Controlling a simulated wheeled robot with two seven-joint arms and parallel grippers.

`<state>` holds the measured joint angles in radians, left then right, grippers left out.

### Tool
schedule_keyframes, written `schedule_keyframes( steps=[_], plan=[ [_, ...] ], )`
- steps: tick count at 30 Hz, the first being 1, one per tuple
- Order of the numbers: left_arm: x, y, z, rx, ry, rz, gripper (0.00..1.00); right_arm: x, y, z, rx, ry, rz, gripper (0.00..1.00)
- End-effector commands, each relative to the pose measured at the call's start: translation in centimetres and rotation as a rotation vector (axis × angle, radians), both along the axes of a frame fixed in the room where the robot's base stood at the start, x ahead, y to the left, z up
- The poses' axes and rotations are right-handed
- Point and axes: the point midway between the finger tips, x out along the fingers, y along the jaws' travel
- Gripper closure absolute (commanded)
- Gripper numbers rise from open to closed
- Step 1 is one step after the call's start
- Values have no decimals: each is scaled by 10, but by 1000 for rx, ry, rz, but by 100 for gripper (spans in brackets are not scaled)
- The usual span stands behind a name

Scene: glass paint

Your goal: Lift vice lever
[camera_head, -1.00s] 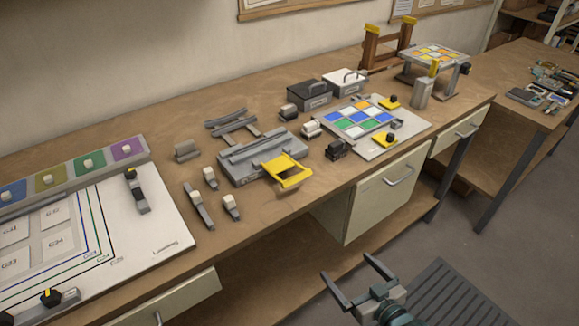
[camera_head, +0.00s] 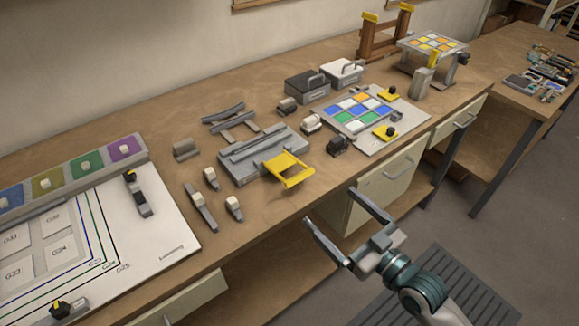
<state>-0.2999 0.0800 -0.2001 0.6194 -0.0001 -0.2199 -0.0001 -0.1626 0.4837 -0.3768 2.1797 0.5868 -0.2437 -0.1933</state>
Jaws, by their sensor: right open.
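The grey vice (camera_head: 250,152) sits on the workbench near the middle of the view. Its yellow lever (camera_head: 290,171) is a U-shaped frame on the right side of the vice, reaching towards the bench's front edge. My right gripper (camera_head: 330,217) is open and empty. It is in front of the bench, below and to the right of the yellow lever, apart from it. Its two fingers point up and to the left.
A board with coloured tiles (camera_head: 357,112) lies right of the vice. Small grey clamps (camera_head: 201,207) lie to its left, near a white template board (camera_head: 150,235). Black and white boxes (camera_head: 307,86) stand behind. A drawer unit (camera_head: 385,185) is under the bench, close to my right gripper.

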Motion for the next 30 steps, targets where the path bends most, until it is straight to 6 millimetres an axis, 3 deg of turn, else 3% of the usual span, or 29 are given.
schedule_keyframes(
  steps=[11,30],
  plan=[
    [0,0,8,0,0,0,69,19,13,2,1,0,-1,0],
    [1,-1,36,-1,-1,0,69,109,78,3,1,1,-1,0]
  ],
)
